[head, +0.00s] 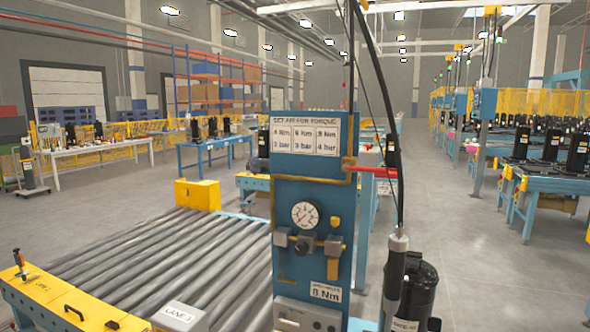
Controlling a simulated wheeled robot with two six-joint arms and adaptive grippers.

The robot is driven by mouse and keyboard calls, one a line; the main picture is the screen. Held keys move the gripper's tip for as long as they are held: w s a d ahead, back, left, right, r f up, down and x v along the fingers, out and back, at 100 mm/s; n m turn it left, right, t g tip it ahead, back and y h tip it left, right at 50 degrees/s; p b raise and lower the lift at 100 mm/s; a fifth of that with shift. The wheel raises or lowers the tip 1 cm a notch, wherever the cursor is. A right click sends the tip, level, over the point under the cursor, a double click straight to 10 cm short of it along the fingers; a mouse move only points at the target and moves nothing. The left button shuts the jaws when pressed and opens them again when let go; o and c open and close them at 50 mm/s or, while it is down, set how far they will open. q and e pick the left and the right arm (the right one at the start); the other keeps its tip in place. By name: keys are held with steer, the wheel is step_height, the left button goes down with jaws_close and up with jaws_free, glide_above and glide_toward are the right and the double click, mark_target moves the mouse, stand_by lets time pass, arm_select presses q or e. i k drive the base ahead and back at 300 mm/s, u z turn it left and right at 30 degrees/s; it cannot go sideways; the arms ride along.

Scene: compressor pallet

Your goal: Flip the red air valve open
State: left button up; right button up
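The red air valve lever (374,172) is on the upper right of the blue station post (308,205). It lies level and points to the right from a brass fitting (348,170) on the yellow pipe (310,181). A black hose passes close to the right end of the lever. A round pressure gauge (305,215) sits lower on the post; its needle is too small to read. Neither my left nor my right gripper is in view.
A grey tool (396,268) hangs on the hose before a black compressor (419,290) at the lower right. A roller conveyor (165,260) fills the lower left. A sign with torque settings (305,134) is above the pipe. Open floor (490,270) lies to the right.

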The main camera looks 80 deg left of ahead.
mark_target(348, 166)
steer(key=u, duration=3.1)
steer(key=i, duration=0.5)
steer(key=z, duration=2.45)
